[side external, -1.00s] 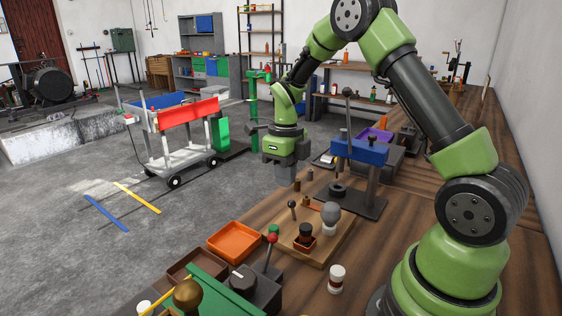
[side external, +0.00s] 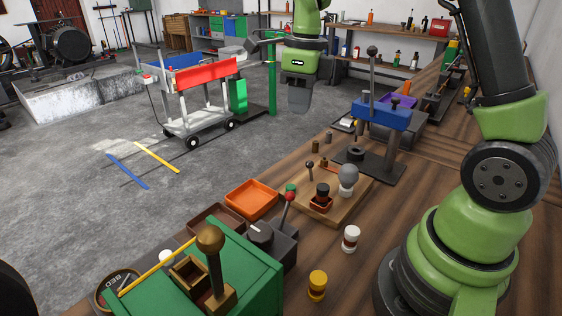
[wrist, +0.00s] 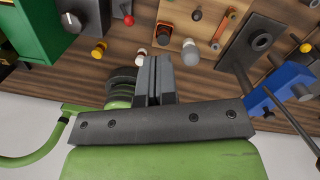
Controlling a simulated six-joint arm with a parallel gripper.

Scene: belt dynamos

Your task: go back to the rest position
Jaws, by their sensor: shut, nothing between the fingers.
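My gripper (side external: 299,99) hangs in the air to the left of the blue press, above the floor side of the bench edge in the side view. Its fingers point down and are shut with nothing between them. In the wrist view the closed fingers (wrist: 154,76) sit side by side, and the bench below is clear of them.
A wooden board (side external: 345,200) with small parts lies on the bench (side external: 400,185), near the blue press (side external: 383,115). An orange tray (side external: 251,197), a green box (side external: 245,265) with a tall brass-knobbed lever, a white jar (side external: 351,239) and a yellow piece (side external: 317,284) stand nearer.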

